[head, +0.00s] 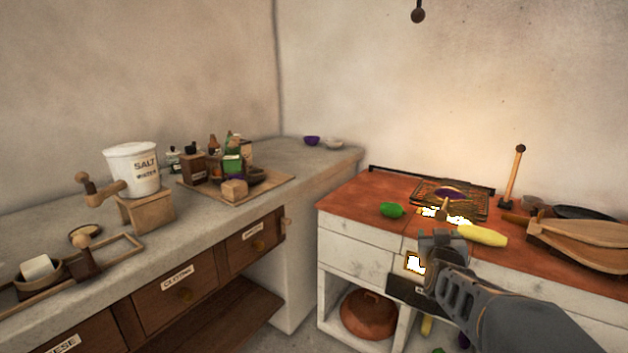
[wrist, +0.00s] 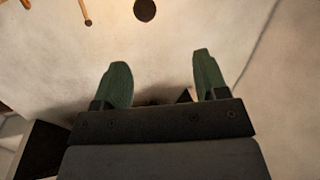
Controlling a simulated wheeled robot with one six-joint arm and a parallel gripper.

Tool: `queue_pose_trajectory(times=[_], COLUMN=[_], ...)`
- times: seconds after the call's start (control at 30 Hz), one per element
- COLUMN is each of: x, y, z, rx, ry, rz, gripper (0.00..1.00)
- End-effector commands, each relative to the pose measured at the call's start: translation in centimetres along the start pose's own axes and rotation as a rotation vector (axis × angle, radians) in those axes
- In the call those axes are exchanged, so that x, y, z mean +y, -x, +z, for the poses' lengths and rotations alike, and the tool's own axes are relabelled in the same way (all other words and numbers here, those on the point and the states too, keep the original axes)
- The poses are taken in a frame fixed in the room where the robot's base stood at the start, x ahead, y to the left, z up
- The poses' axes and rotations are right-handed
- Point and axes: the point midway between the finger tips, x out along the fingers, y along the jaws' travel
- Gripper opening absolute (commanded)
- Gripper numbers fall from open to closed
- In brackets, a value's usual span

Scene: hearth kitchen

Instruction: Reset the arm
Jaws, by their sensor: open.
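My gripper (head: 440,240) is raised in front of the red-topped cabinet at the right of the head view. In the wrist view its two green fingers (wrist: 162,82) stand wide apart with nothing between them. Behind them is the pale wall, with a dark round thing (wrist: 145,10) at the top edge. My arm comes in from the lower right of the head view and hides part of the cabinet front.
The red counter (head: 350,196) holds a green vegetable (head: 392,210), a yellow one (head: 482,236), a grate (head: 425,192) and a wooden bellows (head: 585,242). The grey counter (head: 60,228) at left carries a salt bucket (head: 133,168) and a crowded board (head: 268,190).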

Motion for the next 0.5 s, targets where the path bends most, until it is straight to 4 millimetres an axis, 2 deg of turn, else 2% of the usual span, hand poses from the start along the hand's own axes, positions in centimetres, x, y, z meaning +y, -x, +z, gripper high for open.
queue_pose_trajectory(times=[0.03,0.1,0.3,0.5], x=[-0.6,-1.8,-4.8,-5.8], y=[1.3,3.0,9.7,17.3], z=[-3.1,-5.0,-9.4,-12.9], rx=[-0.041,-0.126,-0.409,-0.691], ry=[-0.005,-0.013,-0.014,0.018], rz=[-0.041,-0.104,-0.27,-0.376], gripper=[0.67,0.67,0.67,0.67])
